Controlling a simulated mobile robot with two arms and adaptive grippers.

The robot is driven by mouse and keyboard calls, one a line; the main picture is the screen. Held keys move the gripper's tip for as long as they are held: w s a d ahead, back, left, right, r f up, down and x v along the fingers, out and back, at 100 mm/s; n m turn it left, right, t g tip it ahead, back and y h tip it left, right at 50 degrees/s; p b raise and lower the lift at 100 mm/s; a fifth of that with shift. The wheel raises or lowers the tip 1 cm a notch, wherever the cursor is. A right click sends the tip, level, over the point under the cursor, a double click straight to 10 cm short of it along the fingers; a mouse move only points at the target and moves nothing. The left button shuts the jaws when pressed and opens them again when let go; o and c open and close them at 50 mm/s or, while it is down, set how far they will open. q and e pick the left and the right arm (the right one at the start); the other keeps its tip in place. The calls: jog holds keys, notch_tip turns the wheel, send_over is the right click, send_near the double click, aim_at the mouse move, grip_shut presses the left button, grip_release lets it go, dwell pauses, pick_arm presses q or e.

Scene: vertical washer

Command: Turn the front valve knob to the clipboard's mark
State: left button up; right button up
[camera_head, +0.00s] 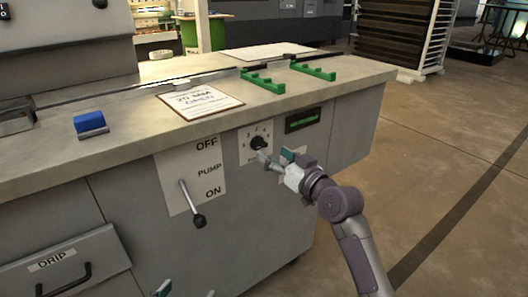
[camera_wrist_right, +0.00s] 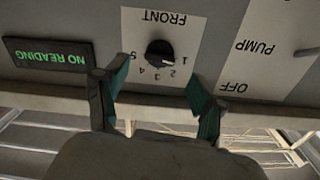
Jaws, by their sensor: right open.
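The front valve knob (camera_head: 258,142) is a black dial on a white numbered plate on the cabinet's front face. In the right wrist view, upside down, the knob (camera_wrist_right: 159,54) has a light pointer mark toward the 1. My right gripper (camera_head: 275,157) is just in front of the plate; in its wrist view the green-padded fingers (camera_wrist_right: 160,90) are apart, with nothing between them, short of the knob. The clipboard (camera_head: 200,101) lies on the counter above; its printed text is too small to read surely. Green-tipped parts of my left gripper (camera_head: 163,288) show at the bottom edge, mostly cut off.
A pump lever (camera_head: 193,207) sticks out left of the knob. A dark display (camera_head: 303,119) is at the right; in the wrist view the display (camera_wrist_right: 47,54) reads NO READING. Green brackets (camera_head: 263,82) and a blue block (camera_head: 90,123) sit on the counter. Floor is open at right.

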aim_at(262, 147)
jog(key=x, duration=0.4)
jog(key=shift+w+b, duration=0.1)
jog(key=shift+b, duration=0.25)
pick_arm(q)
jog(key=shift+w+d+r+t+h, duration=0.15)
jog(key=shift+w+d+r+t, duration=0.1)
jog(key=shift+r+t, duration=0.45)
jog(key=shift+w+d+r+t+h, duration=0.1)
jog(key=shift+w+r+t+h, duration=0.25)
jog(key=shift+r, duration=0.6)
jog(key=shift+w+d+r+t, duration=0.2)
jog(key=shift+r+t, duration=0.45)
jog(key=shift+r, duration=0.15)
pick_arm(e)
jog(key=shift+w+a, duration=0.25)
jog(key=shift+w, duration=0.15)
